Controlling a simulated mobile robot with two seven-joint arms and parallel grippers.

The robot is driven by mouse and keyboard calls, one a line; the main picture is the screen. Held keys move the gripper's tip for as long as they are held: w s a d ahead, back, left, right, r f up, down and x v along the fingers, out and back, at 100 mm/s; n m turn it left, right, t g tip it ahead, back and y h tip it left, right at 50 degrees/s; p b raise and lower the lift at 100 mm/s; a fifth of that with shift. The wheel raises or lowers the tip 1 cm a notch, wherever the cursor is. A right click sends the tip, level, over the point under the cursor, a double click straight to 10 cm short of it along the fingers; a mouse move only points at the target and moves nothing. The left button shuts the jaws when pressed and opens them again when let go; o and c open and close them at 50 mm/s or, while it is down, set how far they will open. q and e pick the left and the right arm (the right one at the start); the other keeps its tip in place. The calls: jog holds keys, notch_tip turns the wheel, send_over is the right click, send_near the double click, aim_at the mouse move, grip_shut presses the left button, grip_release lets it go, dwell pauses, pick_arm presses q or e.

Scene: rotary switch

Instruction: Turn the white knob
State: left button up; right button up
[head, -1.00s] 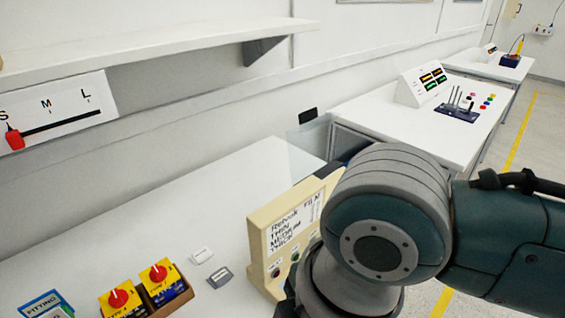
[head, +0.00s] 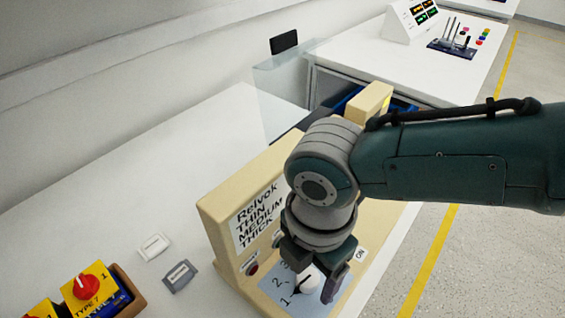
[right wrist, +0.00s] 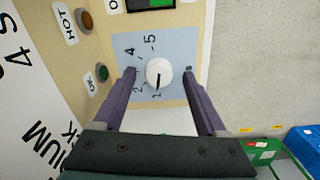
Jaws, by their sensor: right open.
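The white knob (head: 308,281) sits on a pale blue numbered dial plate (head: 274,285) on the cream Relvok machine (head: 222,222). In the right wrist view the round white knob (right wrist: 159,72) has a black pointer line, and numbers surround it. My right gripper (head: 314,284) is open above the dial, pointing down. In the right wrist view my right gripper (right wrist: 159,76) has one finger on each side of the knob, with gaps between. The fingers hide part of the scale. My left gripper is not in view.
Green and amber buttons lie beside the dial, with the green one (right wrist: 102,72) close by. A box with a red rotary switch (head: 86,287) and two small labelled blocks (head: 179,276) lie on the white table to the left. Another bench (head: 385,60) stands behind.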

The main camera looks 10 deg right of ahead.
jog(key=shift+f, duration=0.35)
jog(key=shift+w, duration=0.1)
grip_shut()
dwell(0.3)
